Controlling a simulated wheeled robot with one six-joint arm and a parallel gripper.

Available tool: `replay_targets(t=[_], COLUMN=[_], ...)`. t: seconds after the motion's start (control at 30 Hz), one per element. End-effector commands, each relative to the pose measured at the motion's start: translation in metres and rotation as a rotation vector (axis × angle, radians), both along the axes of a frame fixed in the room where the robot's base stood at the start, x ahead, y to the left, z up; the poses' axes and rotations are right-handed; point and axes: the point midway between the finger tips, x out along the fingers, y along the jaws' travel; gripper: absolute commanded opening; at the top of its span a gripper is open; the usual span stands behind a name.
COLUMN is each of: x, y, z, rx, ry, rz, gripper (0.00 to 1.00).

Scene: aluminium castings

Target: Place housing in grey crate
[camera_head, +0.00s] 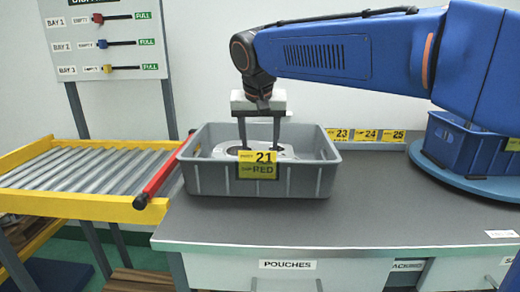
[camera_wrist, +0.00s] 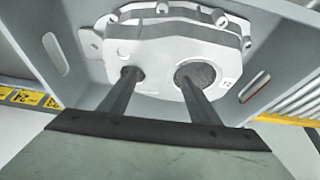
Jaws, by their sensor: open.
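The housing is a pale metal casting with bolt lugs and round openings. It lies inside the grey crate (camera_head: 210,180), and its top (camera_head: 285,152) shows above the crate's front wall in the head view. In the wrist view the housing (camera_wrist: 175,55) lies between the crate walls (camera_wrist: 55,50). My gripper (camera_head: 260,148) points down into the crate, its two fingers apart. In the wrist view the fingers (camera_wrist: 160,75) reach to the housing at two round openings. I cannot tell whether they touch it. The crate's front label hides the lower part of the housing.
A roller conveyor (camera_head: 85,175) with a yellow frame and red end bar adjoins the bench at left. A blue crate (camera_head: 455,145) stands on a blue round plate (camera_head: 480,185) at right. The grey bench top (camera_head: 400,210) is clear in front of and right of the crate.

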Motion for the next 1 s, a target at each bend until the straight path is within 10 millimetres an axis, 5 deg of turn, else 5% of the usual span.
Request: replay_targets(t=[0.4, 1.0], x=[-0.025, -0.029], y=[0.001, 0.001], z=[0.061, 0.069], rx=[0.001, 0.0], ry=[-0.001, 0.0], rz=[0.0, 0.0], gripper=[0.56, 0.56])
